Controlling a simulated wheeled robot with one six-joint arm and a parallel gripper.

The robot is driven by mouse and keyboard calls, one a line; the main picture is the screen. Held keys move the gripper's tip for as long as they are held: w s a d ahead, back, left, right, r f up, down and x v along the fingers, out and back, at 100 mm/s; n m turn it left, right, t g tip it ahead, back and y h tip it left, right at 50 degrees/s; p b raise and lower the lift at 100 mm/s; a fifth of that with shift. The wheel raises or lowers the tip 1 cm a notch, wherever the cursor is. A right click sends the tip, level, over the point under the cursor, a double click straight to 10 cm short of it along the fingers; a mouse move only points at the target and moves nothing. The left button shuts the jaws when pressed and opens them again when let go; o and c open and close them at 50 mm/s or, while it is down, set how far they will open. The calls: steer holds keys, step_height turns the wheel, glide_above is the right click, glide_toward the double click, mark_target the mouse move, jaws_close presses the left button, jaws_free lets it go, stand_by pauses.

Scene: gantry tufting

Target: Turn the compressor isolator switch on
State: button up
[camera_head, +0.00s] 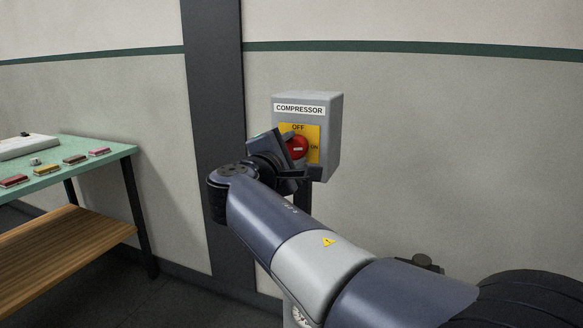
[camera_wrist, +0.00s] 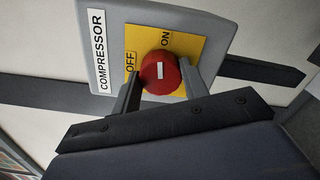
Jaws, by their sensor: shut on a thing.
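The compressor isolator is a grey box (camera_head: 335,135) with a "COMPRESSOR" label, mounted at the wall right of the dark column. Its yellow plate (camera_head: 313,158) reads OFF at the top and ON at the right. The red round knob (camera_head: 297,147) sits on the plate, and it also shows in the wrist view (camera_wrist: 160,72). The fingers and wrist hide part of the plate.
A green-topped table (camera_head: 95,150) with a wooden lower shelf (camera_head: 70,240) stands at the left, holding several small coloured blocks. A dark vertical column (camera_head: 215,100) stands just left of the box. The wall right of the box is clear.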

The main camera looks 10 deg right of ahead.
steer(key=shift+f+m+b, duration=0.15)
steer(key=shift+m+b, duration=0.85)
steer(key=shift+m, duration=0.1)
steer(key=o, duration=1)
steer(key=shift+a, duration=0.1)
steer(key=v, duration=1)
steer(key=shift+s+a, duration=0.15)
steer(key=shift+s, duration=0.2)
steer(key=shift+w, duration=0.1)
steer(key=x, duration=1)
steer(key=shift+w+d, duration=0.25)
steer(key=shift+w, duration=0.05)
